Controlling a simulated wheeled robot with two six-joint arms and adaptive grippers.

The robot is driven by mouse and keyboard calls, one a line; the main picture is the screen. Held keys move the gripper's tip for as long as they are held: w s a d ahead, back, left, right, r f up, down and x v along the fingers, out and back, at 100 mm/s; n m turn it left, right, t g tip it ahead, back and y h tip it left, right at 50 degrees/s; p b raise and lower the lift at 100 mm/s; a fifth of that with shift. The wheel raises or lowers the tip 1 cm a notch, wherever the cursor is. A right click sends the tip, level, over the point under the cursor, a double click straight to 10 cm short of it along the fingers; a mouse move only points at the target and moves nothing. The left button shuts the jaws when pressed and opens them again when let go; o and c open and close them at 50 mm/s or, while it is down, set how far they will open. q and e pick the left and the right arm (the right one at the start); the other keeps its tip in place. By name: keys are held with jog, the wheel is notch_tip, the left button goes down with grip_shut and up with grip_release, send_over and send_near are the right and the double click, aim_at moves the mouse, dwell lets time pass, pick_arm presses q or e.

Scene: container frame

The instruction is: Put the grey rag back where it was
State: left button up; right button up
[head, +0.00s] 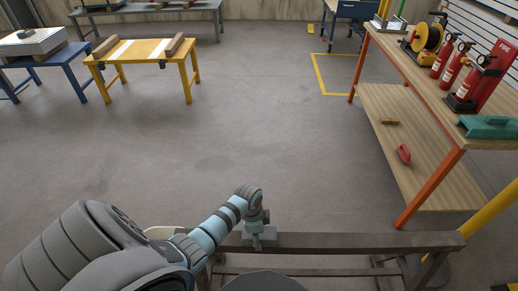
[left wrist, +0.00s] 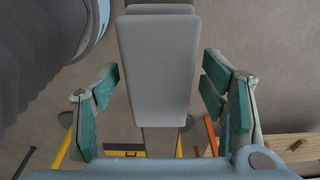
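The grey rag (head: 268,236) shows as a small grey patch on the top beam of a dark metal frame (head: 360,242), partly hidden by my left gripper (head: 257,230). In the left wrist view the rag (left wrist: 157,75) looks like a smooth, rounded grey sheet, apparently draped over the beam. My left gripper (left wrist: 160,100) is open, with its green-padded fingers on either side of the rag. Narrow gaps show between the pads and the rag. My right gripper is in neither view.
A workbench (head: 425,72) on the right holds fire extinguishers (head: 455,60), a yellow reel (head: 425,38) and a green tool (head: 490,127). Its lower shelf holds a red object (head: 404,154). A yellow table (head: 140,52) stands at the back left. The floor between is clear.

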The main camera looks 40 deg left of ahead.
pick_arm(q)
notch_tip(320, 180, up, 12)
jog(key=a+p, duration=0.1)
jog(key=p, duration=0.3)
jog(key=shift+s+r+p, duration=0.15)
jog(key=shift+s+p, duration=0.15)
jog(key=shift+s, duration=0.1)
jog(key=shift+a, duration=0.1)
